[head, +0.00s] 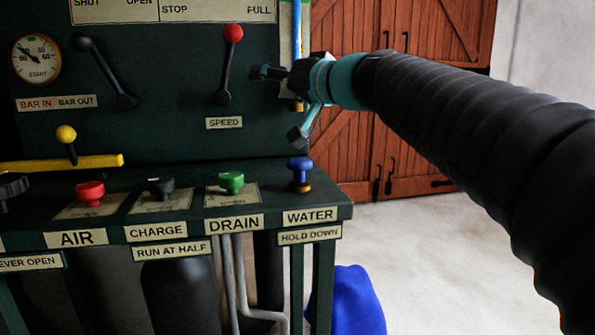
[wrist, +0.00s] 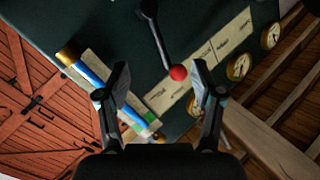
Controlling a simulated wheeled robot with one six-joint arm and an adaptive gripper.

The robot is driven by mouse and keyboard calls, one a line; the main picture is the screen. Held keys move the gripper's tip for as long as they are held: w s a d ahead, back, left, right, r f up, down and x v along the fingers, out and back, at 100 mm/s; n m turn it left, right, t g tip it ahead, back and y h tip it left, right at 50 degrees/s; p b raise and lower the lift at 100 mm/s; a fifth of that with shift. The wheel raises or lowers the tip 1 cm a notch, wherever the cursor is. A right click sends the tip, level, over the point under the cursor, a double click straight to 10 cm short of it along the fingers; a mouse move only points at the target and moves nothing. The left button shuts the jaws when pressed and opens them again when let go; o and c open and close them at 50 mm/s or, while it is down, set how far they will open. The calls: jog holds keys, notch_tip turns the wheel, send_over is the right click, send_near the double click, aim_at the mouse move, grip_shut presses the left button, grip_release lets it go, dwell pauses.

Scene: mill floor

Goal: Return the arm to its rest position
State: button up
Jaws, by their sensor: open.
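My arm reaches in from the right in the head view. My gripper (head: 280,103) is beside the right part of the dark green control panel (head: 165,130). In the wrist view my gripper (wrist: 160,88) has its two fingers spread apart with nothing between them. The red-knobbed speed lever (head: 229,65) is just left of the gripper in the head view, apart from it. Its red knob (wrist: 178,73) shows beyond the fingertips in the wrist view.
The console shelf carries a red knob (head: 90,193), black knob (head: 162,188), green knob (head: 231,181) and blue knob (head: 300,172). A yellow bar (head: 62,163) is at left. A blue object (head: 345,302) stands below. Wooden doors (head: 345,150) are behind; floor at right is clear.

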jog(key=s+d+f+m+g+h+p, duration=0.1)
jog(key=s+d+f+h, duration=0.3)
jog(key=s+f, duration=0.5)
jog(key=s+d+f+m+g+h+p, duration=0.1)
jog(key=s+d+f+g+h+p, duration=0.2)
jog(key=s+d+f, duration=0.6)
jog(key=s+d+f+g+h+p, duration=0.2)
jog(key=s+d+f+h, duration=0.3)
jog(key=s+f, duration=0.5)
notch_tip(320, 180, down, 5)
jog(key=shift+d+r+m+g+p, duration=0.1)
jog(key=shift+d+m+g+p, duration=0.4)
jog(key=shift+d, duration=0.6)
